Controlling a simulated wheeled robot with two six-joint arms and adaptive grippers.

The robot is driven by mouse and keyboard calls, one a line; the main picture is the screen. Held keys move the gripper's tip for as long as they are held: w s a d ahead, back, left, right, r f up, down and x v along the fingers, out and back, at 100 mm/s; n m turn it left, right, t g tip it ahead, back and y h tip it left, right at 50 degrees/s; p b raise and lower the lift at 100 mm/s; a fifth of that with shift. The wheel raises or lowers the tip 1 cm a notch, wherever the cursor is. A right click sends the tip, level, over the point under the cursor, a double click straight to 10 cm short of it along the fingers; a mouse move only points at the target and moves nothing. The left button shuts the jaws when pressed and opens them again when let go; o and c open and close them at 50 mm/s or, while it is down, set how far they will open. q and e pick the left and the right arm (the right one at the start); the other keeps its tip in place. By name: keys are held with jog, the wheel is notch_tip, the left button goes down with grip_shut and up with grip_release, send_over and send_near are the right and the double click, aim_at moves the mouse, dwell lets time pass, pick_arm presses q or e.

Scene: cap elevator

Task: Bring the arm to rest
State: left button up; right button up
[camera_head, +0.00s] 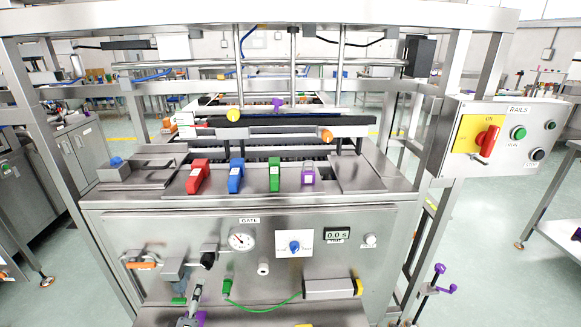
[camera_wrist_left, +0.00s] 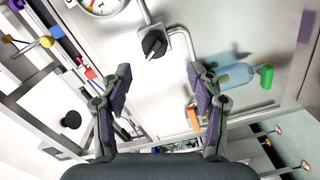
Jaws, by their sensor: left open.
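My left gripper (camera_head: 194,304) is low at the front of the machine in the head view, small and partly cut off by the lower edge. In the left wrist view its two purple-padded fingers (camera_wrist_left: 158,88) stand apart with nothing between them. A black valve knob (camera_wrist_left: 154,43) on a pipe lies ahead of the fingertips, apart from them. The same black knob (camera_head: 208,260) shows on the front panel in the head view, above the gripper. My right gripper does not show.
A pressure gauge (camera_head: 240,239) and a blue knob (camera_head: 294,247) are on the steel panel. A bluish cylinder (camera_wrist_left: 234,76) is right of the fingers. Red (camera_head: 198,176), blue (camera_head: 236,176) and green (camera_head: 274,175) levers stand above. A control box (camera_head: 500,140) is at right.

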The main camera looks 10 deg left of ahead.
pick_arm(q)
jog(key=s+d+f+m+g+h+p, duration=0.15)
jog(key=s+f+m+g, duration=0.3)
jog(key=s+f, duration=0.65)
jog(key=s+d+f+m+g+h+p, duration=0.15)
jog(key=s+f+m+g+p, duration=0.35)
jog(key=f, duration=1.2)
jog(key=s+d+f+m+g, duration=0.2)
jog(key=s+f, duration=0.3)
jog(key=s, duration=0.6)
jog(key=s+d+f+m+g, duration=0.1)
jog(key=s+f+m+g, duration=0.3)
jog(key=s, duration=0.7)
jog(key=shift+s+d+f+m+g, duration=0.25)
jog(key=shift+d+f+m+g, duration=0.15)
jog(key=shift+m, duration=0.35)
